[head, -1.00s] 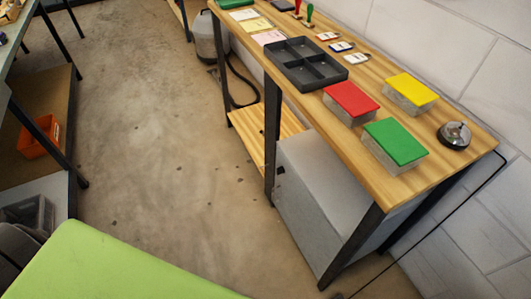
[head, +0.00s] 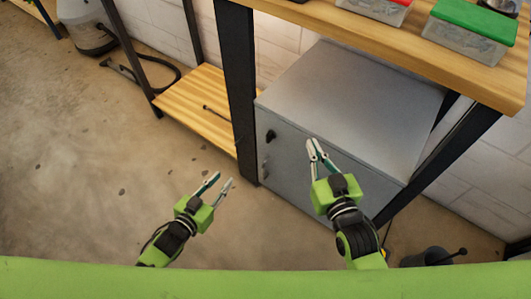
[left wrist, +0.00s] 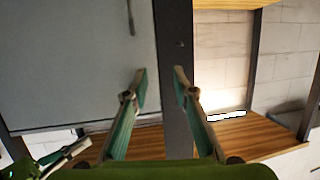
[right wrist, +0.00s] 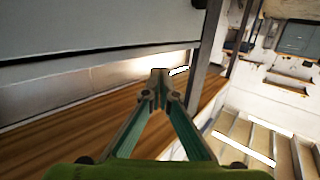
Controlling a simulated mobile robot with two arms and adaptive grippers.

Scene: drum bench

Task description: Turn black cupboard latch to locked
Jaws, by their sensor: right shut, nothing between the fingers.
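A dark bench leg (head: 238,90) stands close to the latch side of the cupboard. A low wooden shelf (head: 200,105) lies left of it. The bench top (head: 400,40) overhangs the cupboard. Open concrete floor (head: 80,190) is free at left.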

